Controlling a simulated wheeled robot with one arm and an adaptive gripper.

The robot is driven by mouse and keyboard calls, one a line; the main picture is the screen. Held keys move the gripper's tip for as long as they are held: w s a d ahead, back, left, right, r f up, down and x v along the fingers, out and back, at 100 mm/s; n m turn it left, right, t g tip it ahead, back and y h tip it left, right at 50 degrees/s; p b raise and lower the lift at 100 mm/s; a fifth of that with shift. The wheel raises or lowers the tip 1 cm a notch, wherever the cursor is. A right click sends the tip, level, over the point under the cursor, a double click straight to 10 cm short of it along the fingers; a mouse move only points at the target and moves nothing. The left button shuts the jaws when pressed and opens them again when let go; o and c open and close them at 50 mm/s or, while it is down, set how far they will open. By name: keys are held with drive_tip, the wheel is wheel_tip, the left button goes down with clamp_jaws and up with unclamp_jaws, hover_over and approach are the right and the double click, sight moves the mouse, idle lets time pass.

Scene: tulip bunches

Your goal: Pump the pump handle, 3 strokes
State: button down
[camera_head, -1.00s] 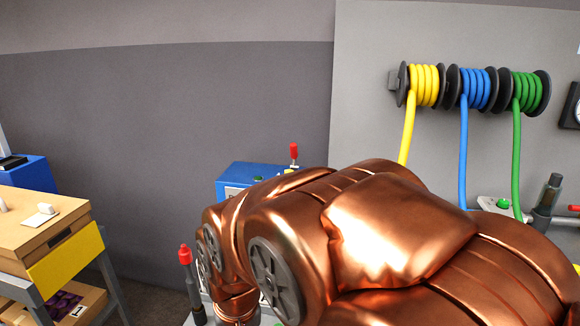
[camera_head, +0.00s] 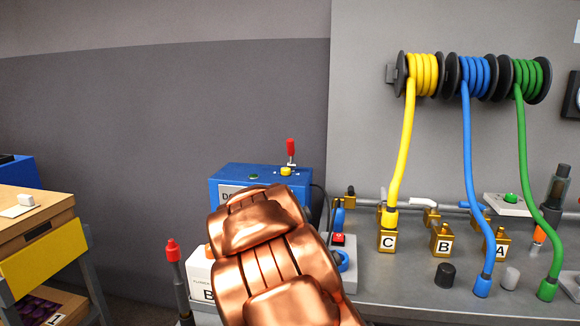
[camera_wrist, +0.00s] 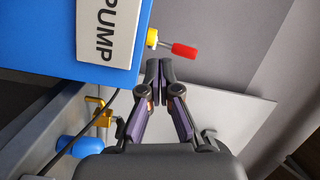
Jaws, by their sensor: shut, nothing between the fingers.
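A blue box (camera_head: 262,181) stands at the back of the bench, its white label partly hidden behind my copper arm. In the wrist view the blue box (camera_wrist: 62,35) shows sideways, with "PUMP" readable on its label (camera_wrist: 108,27). A lever with a red grip (camera_head: 290,147) stands upright on top of the box beside a yellow piece (camera_head: 286,171). The red grip (camera_wrist: 183,50) also shows in the wrist view. My gripper (camera_wrist: 158,70) is shut and empty, its tips just short of the red grip and apart from it. My arm hides the gripper in the head view.
A black post with a red tip (camera_head: 172,250) stands left of my arm. Yellow (camera_head: 405,150), blue (camera_head: 470,150) and green (camera_head: 525,150) hoses hang from reels above brass blocks marked C, B and A. A cart with a wooden box (camera_head: 38,215) stands at left.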

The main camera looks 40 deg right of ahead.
drive_tip(key=shift+s+d+r+m+t+h+b, duration=0.15)
drive_tip(key=shift+d+r+m+t+h+b, duration=0.2)
drive_tip(key=shift+d+m+h, duration=0.35)
drive_tip(key=shift+s+d+r+m+t+h+b, duration=0.2)
drive_tip(key=shift+d+m+t+h+b, duration=0.15)
drive_tip(key=shift+d, duration=0.65)
drive_tip(key=shift+s+d+r+m+t+h+b, duration=0.1)
drive_tip(key=shift+d+r+m+t+h+b, duration=0.3)
drive_tip(key=shift+d, duration=0.45)
approach(290, 150)
drive_tip(key=shift+p+x, duration=0.4)
drive_tip(key=shift+x, duration=1.1)
drive_tip(key=shift+w+d+r, duration=0.1)
drive_tip(key=shift+w+d, duration=0.35)
drive_tip(key=shift+x, duration=1.15)
drive_tip(key=shift+w+d+r, duration=0.1)
drive_tip(key=shift+w+r, duration=0.05)
drive_tip(key=shift+w, duration=0.05)
